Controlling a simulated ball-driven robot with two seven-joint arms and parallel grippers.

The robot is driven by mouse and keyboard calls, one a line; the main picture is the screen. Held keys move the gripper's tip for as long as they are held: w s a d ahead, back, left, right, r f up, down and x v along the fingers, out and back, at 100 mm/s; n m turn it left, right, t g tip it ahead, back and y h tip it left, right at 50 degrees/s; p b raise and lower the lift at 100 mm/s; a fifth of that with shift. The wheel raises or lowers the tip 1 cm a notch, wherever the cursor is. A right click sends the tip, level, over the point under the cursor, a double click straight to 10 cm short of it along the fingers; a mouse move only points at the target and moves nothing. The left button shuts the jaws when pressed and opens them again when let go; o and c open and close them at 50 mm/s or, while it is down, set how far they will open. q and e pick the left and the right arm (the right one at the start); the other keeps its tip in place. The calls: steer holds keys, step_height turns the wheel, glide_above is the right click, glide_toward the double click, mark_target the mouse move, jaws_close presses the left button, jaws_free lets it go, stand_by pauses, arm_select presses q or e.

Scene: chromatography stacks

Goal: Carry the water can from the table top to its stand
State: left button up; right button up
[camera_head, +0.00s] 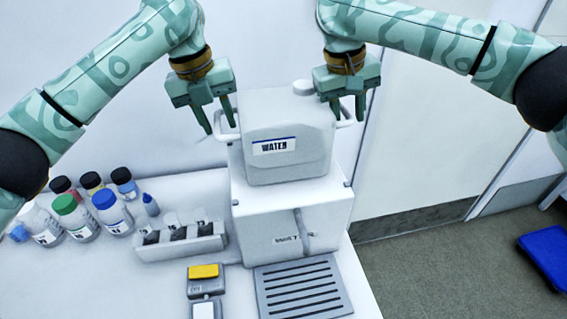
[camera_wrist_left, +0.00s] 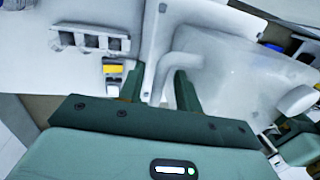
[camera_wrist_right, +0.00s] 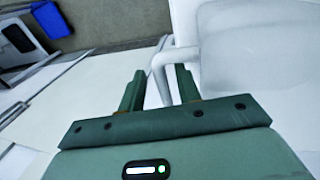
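The white water can (camera_head: 290,150), with a "WATER" label and a pale cap, sits upright on its white box-shaped stand (camera_head: 330,220). No gap shows between them. My left gripper (camera_head: 217,118) is open at the can's left handle; in the left wrist view the handle (camera_wrist_left: 188,62) passes between the spread fingers (camera_wrist_left: 158,90). My right gripper (camera_head: 348,107) is open at the right handle; in the right wrist view that handle (camera_wrist_right: 160,62) lies between the spread fingers (camera_wrist_right: 158,90). Neither gripper is visibly clamped on a handle.
A grey drip grate (camera_head: 300,285) lies before the stand, with a yellow-topped device (camera_head: 203,272) to its left. A white rack (camera_head: 180,243) and several capped bottles (camera_head: 75,215) occupy the table's left. Floor with a blue object (camera_head: 548,258) is at right.

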arm_select(q)
steer(key=shift+r, duration=0.25)
arm_select(e)
steer(key=shift+a, duration=0.1)
steer(key=shift+r, duration=0.25)
arm_select(q)
step_height(320, 180, up, 7)
steer(key=a, duration=0.1)
steer(key=shift+s+a+r, duration=0.15)
steer(key=shift+s+a, duration=0.05)
steer(key=shift+a, duration=0.05)
arm_select(e)
steer(key=v, duration=1.1)
steer(key=shift+r, duration=0.2)
steer(key=shift+w, duration=0.1)
